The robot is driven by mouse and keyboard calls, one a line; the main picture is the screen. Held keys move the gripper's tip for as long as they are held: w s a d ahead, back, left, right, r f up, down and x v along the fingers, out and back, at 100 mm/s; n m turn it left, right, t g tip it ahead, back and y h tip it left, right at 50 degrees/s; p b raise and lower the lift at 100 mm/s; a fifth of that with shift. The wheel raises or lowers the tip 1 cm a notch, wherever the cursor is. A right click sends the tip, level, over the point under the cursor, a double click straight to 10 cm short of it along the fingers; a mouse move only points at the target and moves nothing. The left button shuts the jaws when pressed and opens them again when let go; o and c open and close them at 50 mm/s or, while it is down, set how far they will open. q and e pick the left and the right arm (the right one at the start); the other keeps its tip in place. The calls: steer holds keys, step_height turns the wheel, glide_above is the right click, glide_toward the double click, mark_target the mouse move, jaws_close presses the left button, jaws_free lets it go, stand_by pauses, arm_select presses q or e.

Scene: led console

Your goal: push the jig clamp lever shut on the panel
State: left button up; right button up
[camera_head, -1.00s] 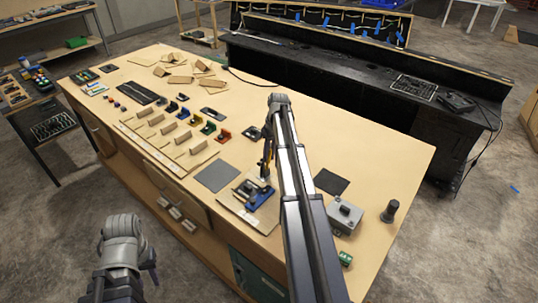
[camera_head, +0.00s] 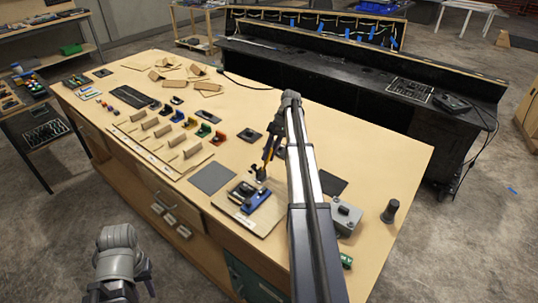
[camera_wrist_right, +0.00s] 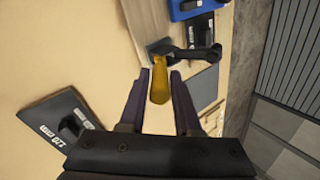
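The jig (camera_head: 251,200), with a blue part and a black clamp, sits on a light board at the table's near edge. Its yellow-handled clamp lever (camera_head: 262,174) stands up at the jig's far side. In the right wrist view the yellow handle (camera_wrist_right: 160,86) lies between the tips of my right gripper (camera_wrist_right: 161,84), with the black clamp base (camera_wrist_right: 190,50) beyond it. The fingers are apart; I cannot tell whether either touches the handle. In the head view my right gripper (camera_head: 267,160) points down over the lever. My left gripper (camera_head: 128,287) hangs off the table's front, its fingers partly cut off.
A dark grey pad (camera_head: 212,178) lies left of the jig. A grey box (camera_head: 345,217) and a black knob-like post (camera_head: 390,211) stand to the right. Several coloured brackets line the table's left part. A black console (camera_head: 360,90) stands behind.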

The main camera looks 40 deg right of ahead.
steer(key=shift+o, duration=0.2)
steer(key=p+v, duration=0.6)
steer(key=v, duration=0.1)
steer(key=shift+r+p, duration=0.35)
steer(key=shift+w+d, duration=0.1)
steer(key=shift+d, duration=0.05)
